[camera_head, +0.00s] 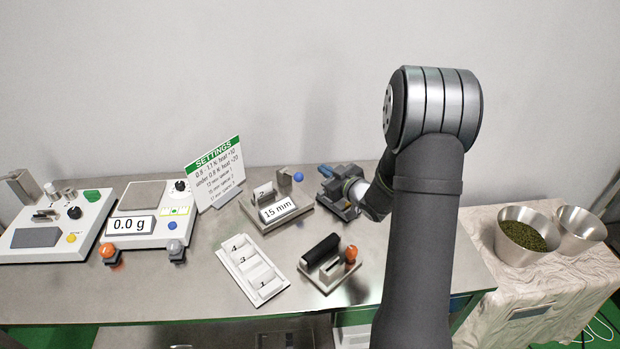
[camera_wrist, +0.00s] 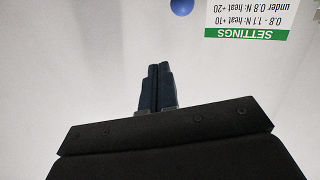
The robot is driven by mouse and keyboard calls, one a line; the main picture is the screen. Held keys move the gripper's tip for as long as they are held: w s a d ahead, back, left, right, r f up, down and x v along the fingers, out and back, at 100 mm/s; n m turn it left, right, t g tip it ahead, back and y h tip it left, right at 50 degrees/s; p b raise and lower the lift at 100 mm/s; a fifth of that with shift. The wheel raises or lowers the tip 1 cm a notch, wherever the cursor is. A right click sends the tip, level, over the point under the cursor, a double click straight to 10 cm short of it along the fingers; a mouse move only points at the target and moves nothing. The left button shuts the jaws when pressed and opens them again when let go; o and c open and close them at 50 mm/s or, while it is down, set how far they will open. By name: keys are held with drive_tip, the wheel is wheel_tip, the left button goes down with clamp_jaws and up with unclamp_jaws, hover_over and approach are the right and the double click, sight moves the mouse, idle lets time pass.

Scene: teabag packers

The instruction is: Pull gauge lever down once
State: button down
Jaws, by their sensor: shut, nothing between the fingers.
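The gauge (camera_head: 279,211) stands on the steel table with a "15 mm" display. Its lever ends in a blue ball (camera_head: 298,177) at the right side, which is raised. My gripper (camera_head: 326,170) is just right of the blue ball, with a visible gap between them. In the wrist view the blue fingers (camera_wrist: 157,68) are shut together and empty. The blue ball (camera_wrist: 181,6) shows at the top edge of that view, beyond the fingertips and apart from them. The rest of the gauge is out of the wrist view.
A settings sign (camera_head: 215,172) stands left of the gauge. A white numbered tray (camera_head: 236,272) and a black roller device (camera_head: 320,250) are in front of it. A scale (camera_head: 146,200) stands farther left. Metal bowls (camera_head: 500,237) are on a side table at right.

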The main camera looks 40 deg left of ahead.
drive_tip(key=d+r, duration=0.1)
drive_tip(key=w+d+r, duration=0.1)
drive_tip(key=d, duration=0.1)
drive_tip(key=d+r, duration=0.1)
drive_tip(key=shift+w+d, duration=0.25)
idle(0.3)
drive_tip(key=s+a+f, duration=0.3)
drive_tip(key=a+f, duration=0.3)
drive_tip(key=a, duration=0.3)
drive_tip(key=shift+s+a+r+h, duration=0.3)
drive_tip(key=shift+r+h, duration=0.15)
drive_tip(key=shift+r, duration=0.4)
drive_tip(key=shift+s+a+r+h, duration=0.2)
drive_tip(key=shift+s+r+h, duration=0.15)
drive_tip(key=shift+r, duration=0.5)
drive_tip(key=shift+s+a+r+h, duration=0.25)
drive_tip(key=shift+r+h, duration=0.25)
drive_tip(key=shift+r, duration=0.35)
